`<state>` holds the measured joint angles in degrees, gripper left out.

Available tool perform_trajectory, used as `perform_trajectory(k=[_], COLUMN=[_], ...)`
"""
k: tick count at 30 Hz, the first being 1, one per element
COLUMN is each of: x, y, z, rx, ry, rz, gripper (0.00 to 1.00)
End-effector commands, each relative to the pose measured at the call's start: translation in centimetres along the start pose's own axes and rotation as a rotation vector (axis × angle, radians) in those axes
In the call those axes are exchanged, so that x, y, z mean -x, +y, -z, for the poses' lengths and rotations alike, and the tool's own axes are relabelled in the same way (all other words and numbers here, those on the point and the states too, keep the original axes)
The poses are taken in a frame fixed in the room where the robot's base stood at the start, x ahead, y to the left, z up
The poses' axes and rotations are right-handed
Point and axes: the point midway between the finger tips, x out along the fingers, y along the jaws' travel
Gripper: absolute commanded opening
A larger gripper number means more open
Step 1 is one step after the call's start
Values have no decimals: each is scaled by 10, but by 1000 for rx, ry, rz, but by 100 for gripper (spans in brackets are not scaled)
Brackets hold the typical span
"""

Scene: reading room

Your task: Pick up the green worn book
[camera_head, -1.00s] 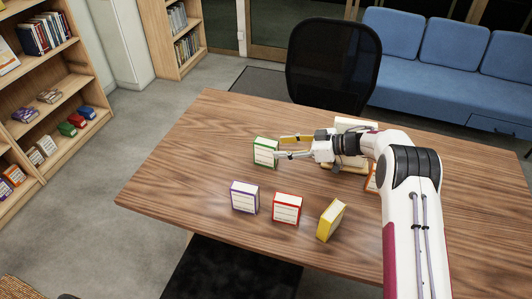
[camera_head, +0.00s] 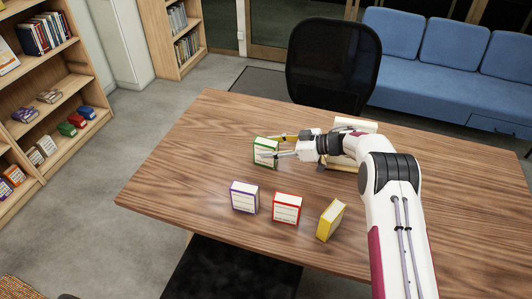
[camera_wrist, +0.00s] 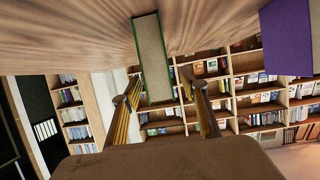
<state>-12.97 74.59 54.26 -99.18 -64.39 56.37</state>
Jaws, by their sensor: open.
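The green worn book (camera_head: 264,152) stands upright on the wooden table, left of the table's middle, with a white label on its front. My gripper (camera_head: 277,146) is open at its right side, fingers pointing left toward it. In the wrist view the green-edged book (camera_wrist: 152,60) shows its pale narrow side, and the two fingers of my gripper (camera_wrist: 158,92) lie on either side of its line. I cannot tell whether either finger touches it.
On the table (camera_head: 180,165) a purple book (camera_head: 244,197), a red book (camera_head: 287,209) and a yellow book (camera_head: 331,219) stand nearer the front. A pale stack (camera_head: 352,126) is partly hidden behind my arm. A black chair (camera_head: 333,65) stands behind. The table's left part is clear.

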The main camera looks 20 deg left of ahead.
Motion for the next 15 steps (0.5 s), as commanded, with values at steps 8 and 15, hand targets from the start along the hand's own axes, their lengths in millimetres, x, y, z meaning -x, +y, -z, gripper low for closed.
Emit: perform_trajectory(k=[8, 15], x=[-22, -22], y=[0, 0], z=[1, 1], rx=[0, 0], ry=[1, 1], rz=[0, 0], gripper=[44, 44])
